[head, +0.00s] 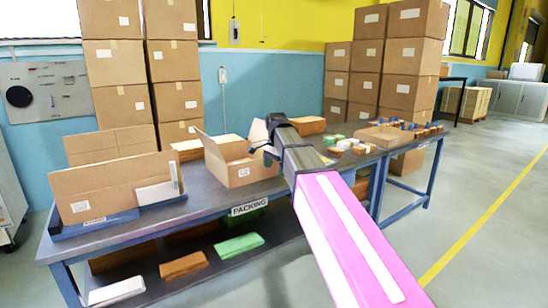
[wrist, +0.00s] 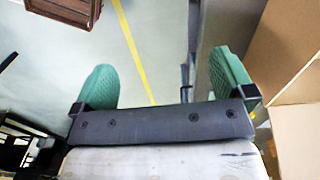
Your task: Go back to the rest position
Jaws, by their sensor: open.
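My pink and dark-grey arm reaches over the packing table (head: 210,204) in the head view. My gripper (head: 270,135) is at the arm's far end, beside an open cardboard box (head: 240,172); its fingers are hard to make out there. In the wrist view my gripper (wrist: 165,82) shows two green fingers spread wide apart, with nothing between them. Beyond them lie grey floor and a yellow line (wrist: 136,50). Cardboard (wrist: 295,50) fills the right side of that view, close to the right finger.
Flattened cardboard in a blue tray (head: 110,222) stands at the table's left end. Small coloured items (head: 345,146) and a shallow box (head: 383,136) lie towards the right. Tall box stacks (head: 140,70) stand behind. The floor (head: 480,240) on the right is clear.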

